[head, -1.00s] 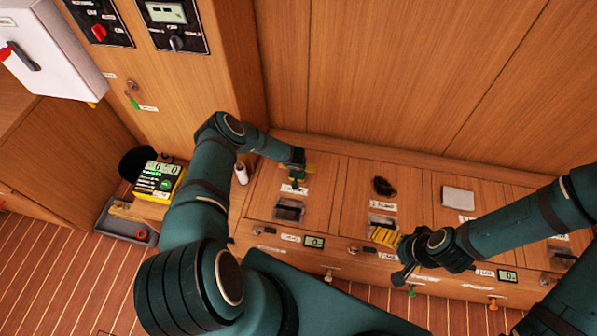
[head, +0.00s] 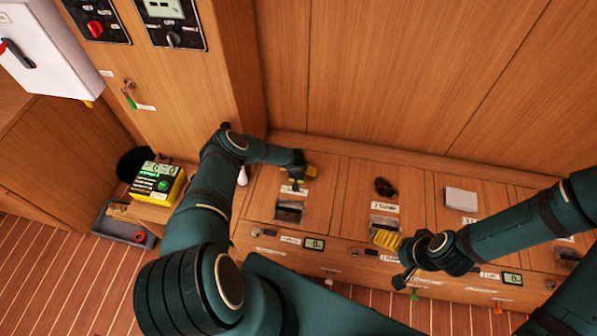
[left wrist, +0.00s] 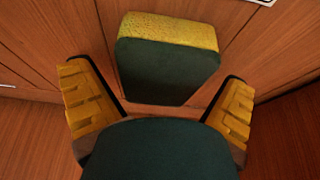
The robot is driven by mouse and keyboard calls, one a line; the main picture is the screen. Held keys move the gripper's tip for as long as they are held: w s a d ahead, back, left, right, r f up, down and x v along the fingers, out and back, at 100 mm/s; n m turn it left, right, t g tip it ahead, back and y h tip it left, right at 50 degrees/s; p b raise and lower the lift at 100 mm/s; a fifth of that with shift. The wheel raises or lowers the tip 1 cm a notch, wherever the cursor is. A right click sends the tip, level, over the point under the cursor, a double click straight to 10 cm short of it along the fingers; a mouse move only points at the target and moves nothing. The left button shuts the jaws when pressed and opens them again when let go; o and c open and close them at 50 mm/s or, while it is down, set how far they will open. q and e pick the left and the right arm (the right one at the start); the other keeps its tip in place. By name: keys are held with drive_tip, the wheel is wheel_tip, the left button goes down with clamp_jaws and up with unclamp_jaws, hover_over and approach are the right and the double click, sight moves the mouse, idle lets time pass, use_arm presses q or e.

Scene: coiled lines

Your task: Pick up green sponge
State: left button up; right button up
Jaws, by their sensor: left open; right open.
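The green sponge (left wrist: 168,68) is a block with a dark green face and a yellow edge. In the left wrist view it lies on a wooden surface ahead of my left gripper (left wrist: 162,88), between the lines of its two spread, yellow-padded fingers. I see no finger touching it. In the head view my left gripper (head: 297,178) hangs over the left part of the wooden bench; yellow shows beside it, but I cannot tell sponge from finger pad there. My right gripper (head: 394,259) is open at the bench's front edge, with nothing seen in it.
The wooden bench (head: 335,215) has labelled lids and small recesses. A dark coiled item (head: 384,187) and a pale folded cloth (head: 461,199) lie on it. A yellow-black box (head: 157,183) and a grey tray (head: 120,229) are at left. Wooden walls rise behind.

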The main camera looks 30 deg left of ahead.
use_arm(q)
drive_tip(key=shift+f+b, duration=0.2)
drive_tip(key=shift+b, duration=0.2)
idle(0.3)
drive_tip(key=c, duration=0.7)
drive_tip(key=shift+c, duration=0.3)
